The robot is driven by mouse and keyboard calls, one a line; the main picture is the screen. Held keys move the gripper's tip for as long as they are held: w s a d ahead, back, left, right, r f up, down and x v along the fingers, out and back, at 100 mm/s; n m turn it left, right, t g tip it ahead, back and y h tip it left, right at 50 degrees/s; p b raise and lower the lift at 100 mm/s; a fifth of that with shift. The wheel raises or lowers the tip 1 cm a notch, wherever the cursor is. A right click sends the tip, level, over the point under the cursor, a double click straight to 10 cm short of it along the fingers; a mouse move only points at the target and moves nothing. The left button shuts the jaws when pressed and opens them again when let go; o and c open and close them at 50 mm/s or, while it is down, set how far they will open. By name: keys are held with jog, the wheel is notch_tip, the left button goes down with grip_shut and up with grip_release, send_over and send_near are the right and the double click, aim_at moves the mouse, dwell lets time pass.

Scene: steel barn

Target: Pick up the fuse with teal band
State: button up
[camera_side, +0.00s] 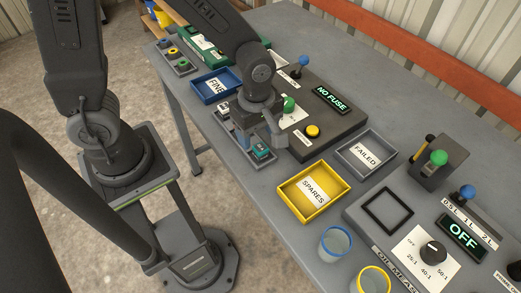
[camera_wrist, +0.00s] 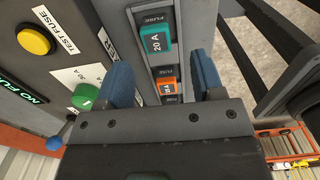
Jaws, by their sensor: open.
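The fuse with teal band (camera_wrist: 155,40), marked 20 A, sits in a narrow grey fuse tray (camera_wrist: 186,30) in the wrist view. In the side view its teal part (camera_side: 262,154) shows at the tray's near end, just below my gripper (camera_side: 261,132). My gripper (camera_wrist: 162,67) is open and empty in the wrist view, with one blue finger pad on each side of the tray row. The teal fuse lies just past the fingertips, toward the picture's top. An orange-banded fuse (camera_wrist: 168,87) shows between the fingers; its lower part is hidden by my gripper.
The fuse tester (camera_side: 325,118) with yellow and green buttons stands close beside the tray; its display reads NO FUSE. A blue FINE tray (camera_side: 236,74), yellow SPARES tray (camera_side: 345,183) and grey FAILED tray (camera_side: 391,155) stand around. Two cups (camera_side: 334,243) are nearer the camera.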

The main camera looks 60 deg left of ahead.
aim_at(259, 146)
jog(key=f, duration=0.5)
jog(key=shift+w+d, duration=0.1)
jog(key=shift+d, duration=0.1)
jog(key=shift+r, duration=0.1)
jog(key=shift+c, duration=0.3)
jog(key=c, duration=0.9)
jog(key=shift+r, duration=0.1)
jog(key=shift+c, duration=0.2)
